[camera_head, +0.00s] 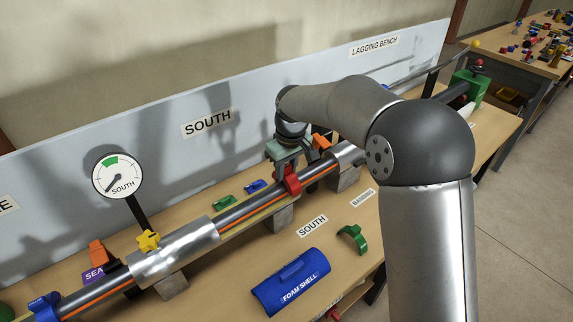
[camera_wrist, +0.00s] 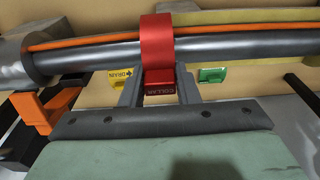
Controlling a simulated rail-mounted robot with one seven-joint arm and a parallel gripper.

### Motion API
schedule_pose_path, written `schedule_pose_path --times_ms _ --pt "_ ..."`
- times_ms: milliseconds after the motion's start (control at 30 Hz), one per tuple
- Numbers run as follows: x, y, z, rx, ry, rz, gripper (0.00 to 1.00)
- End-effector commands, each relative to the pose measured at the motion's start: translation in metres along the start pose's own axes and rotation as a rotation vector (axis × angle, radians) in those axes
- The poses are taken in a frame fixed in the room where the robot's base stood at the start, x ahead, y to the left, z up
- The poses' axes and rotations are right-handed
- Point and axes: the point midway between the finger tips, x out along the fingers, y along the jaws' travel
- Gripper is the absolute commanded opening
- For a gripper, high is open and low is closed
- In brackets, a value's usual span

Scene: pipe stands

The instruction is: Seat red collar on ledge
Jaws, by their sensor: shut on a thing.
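The red collar (camera_head: 292,181) sits around or against the dark pipe (camera_head: 250,208) in the head view. In the wrist view the red collar (camera_wrist: 157,42) arches across the pipe (camera_wrist: 105,56) and its orange stripe. My gripper (camera_head: 287,165) is above the pipe; in the wrist view my gripper (camera_wrist: 158,82) has its two fingers on either side of the collar's labelled block and is shut on it. The collar's far side is hidden, so I cannot tell whether it touches the pipe. A pale strip (camera_wrist: 240,16) runs along the pipe; I cannot tell whether it is the ledge.
A silver sleeve (camera_head: 175,255) covers the pipe to the left, with a yellow valve-like piece (camera_head: 148,240) there. An orange clamp (camera_head: 321,142) is close right of my gripper. A blue foam shell (camera_head: 291,283) and green clip (camera_head: 353,240) lie in front.

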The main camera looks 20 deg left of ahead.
Motion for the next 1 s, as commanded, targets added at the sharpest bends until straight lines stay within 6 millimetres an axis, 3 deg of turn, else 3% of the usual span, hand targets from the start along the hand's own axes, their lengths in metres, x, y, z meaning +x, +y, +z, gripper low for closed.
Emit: schedule_pose_path --times_ms 100,1000 --pt "0.0085 0.0001 0.001 0.0 0.001 0.0 0.05" --pt "0.0158 0.0002 0.0019 0.0 0.001 0.001 0.05"
